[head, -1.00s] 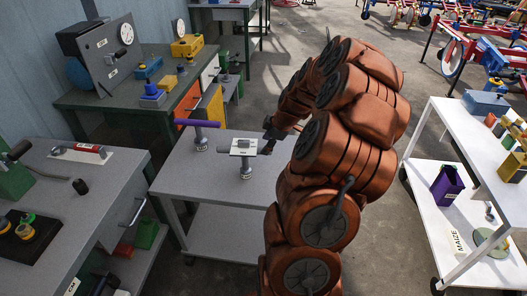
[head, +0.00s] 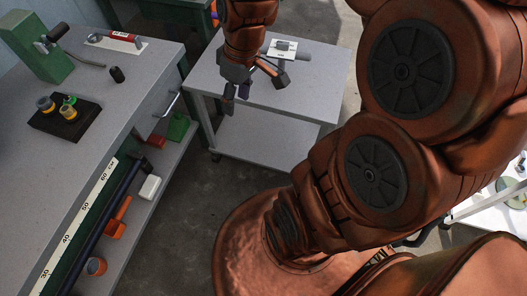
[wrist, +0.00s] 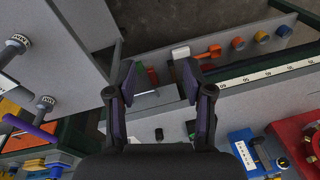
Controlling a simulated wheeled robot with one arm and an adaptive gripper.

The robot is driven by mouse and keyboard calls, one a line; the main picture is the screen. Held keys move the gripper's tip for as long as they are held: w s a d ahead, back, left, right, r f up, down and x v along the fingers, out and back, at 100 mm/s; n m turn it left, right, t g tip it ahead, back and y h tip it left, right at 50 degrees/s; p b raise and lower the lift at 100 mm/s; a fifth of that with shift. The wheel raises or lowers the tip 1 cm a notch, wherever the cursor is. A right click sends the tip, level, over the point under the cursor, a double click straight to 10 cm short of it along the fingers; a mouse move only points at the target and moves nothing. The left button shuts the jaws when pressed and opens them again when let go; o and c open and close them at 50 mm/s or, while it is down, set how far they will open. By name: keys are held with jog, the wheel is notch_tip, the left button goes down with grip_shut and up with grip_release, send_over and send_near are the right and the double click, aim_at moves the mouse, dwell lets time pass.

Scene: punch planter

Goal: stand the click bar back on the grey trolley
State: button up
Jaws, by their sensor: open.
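The grey trolley (head: 310,90) is near the top middle of the head view, with a lower shelf. On its top stands a post with a white plate (head: 283,48) and a small grey bar. I cannot tell whether this is the click bar; the labels are too small to read. My gripper (head: 253,92) points down over the trolley's left front edge. Its purple-padded fingers (wrist: 160,82) are apart, with nothing held between them.
A grey bench (head: 90,90) at left carries a red-handled tool (head: 120,36) on a white card, a green block (head: 30,45) with a lever and a dark tray (head: 65,118). Its lower shelf holds loose items. A white cart (head: 490,210) stands at right. Floor between bench and trolley is clear.

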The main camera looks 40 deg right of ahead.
jog(key=s+a+m+g+h, duration=0.2)
jog(key=s+a+m, duration=0.2)
jog(key=s, duration=1.1)
jog(key=r+p, duration=0.4)
jog(key=r, duration=0.1)
jog(key=shift+s+a+p, duration=0.1)
jog(key=shift+s+p, duration=0.15)
jog(key=shift+p, duration=0.1)
